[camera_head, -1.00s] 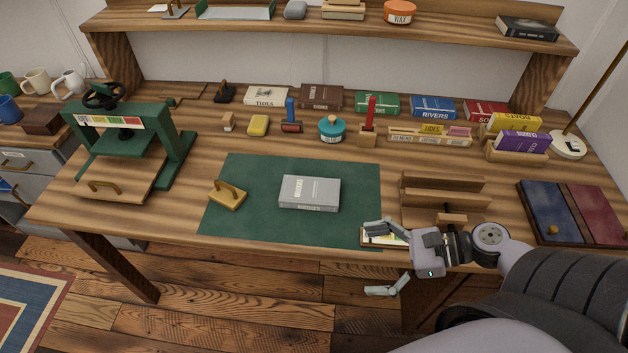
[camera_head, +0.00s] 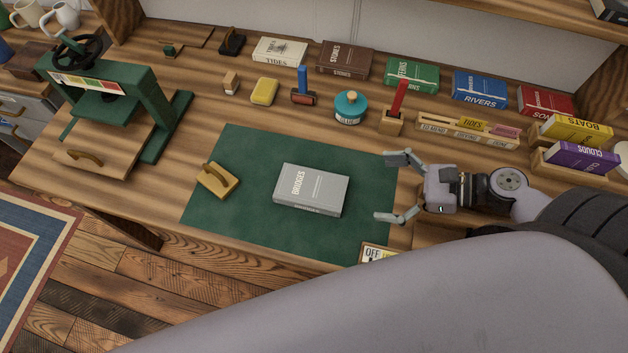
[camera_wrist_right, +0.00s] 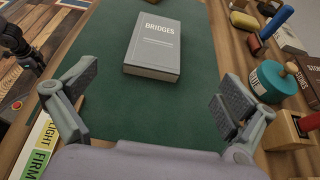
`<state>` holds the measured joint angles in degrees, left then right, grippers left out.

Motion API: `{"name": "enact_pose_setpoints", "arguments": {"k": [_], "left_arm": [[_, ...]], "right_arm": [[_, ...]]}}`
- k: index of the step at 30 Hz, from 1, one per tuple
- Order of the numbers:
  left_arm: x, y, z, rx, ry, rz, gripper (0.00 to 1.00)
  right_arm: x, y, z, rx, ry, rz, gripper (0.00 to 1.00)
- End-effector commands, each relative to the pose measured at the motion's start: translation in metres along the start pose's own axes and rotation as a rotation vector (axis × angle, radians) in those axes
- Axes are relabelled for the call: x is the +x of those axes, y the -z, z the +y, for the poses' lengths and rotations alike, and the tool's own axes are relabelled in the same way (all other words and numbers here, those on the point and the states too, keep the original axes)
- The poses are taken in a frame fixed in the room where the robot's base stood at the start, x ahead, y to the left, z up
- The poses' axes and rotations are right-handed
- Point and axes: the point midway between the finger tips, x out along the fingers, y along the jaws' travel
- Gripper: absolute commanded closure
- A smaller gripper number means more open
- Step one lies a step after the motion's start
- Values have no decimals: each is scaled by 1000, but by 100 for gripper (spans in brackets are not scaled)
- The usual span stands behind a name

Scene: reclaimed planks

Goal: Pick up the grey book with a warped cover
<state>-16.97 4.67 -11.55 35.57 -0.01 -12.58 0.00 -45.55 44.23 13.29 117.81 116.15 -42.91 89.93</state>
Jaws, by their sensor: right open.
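The grey book (camera_head: 312,189), titled BRIDGES, lies flat on the green mat (camera_head: 250,150) in the head view. Whether its cover is warped is hard to tell. My right gripper (camera_head: 396,188) is open and empty to the right of the book, its fingers pointing toward it. In the right wrist view the book (camera_wrist_right: 154,46) lies ahead, beyond and between the spread fingertips of the gripper (camera_wrist_right: 152,92), with bare mat between. Nothing touches the book. My left gripper is not in view.
A green press (camera_head: 110,105) stands at the left. A teal jar (camera_head: 350,107), a red-handled tool (camera_head: 397,100) and several books line the back. A small sign box (camera_head: 376,253) lies at the mat's front right corner.

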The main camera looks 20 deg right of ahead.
Motion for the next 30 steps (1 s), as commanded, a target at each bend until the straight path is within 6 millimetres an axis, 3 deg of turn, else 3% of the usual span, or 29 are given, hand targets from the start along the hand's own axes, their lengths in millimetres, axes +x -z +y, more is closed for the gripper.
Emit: {"name": "enact_pose_setpoints", "arguments": {"k": [3, 6, 12, 18, 23, 30], "left_arm": [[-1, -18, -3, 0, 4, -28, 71], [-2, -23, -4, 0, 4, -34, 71], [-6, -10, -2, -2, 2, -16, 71], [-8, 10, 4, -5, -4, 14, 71], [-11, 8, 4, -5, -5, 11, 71], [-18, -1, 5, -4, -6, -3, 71]], "right_arm": [[23, -1, -1, -4, 0, -2, 0], [42, -2, -1, -4, 0, -3, 0], [78, -2, -1, -4, 1, -2, 0], [98, 0, 0, -1, 2, 0, 0], [110, 1, 2, 0, 2, -2, 0], [144, 4, 5, -1, 2, -1, 0]]}}
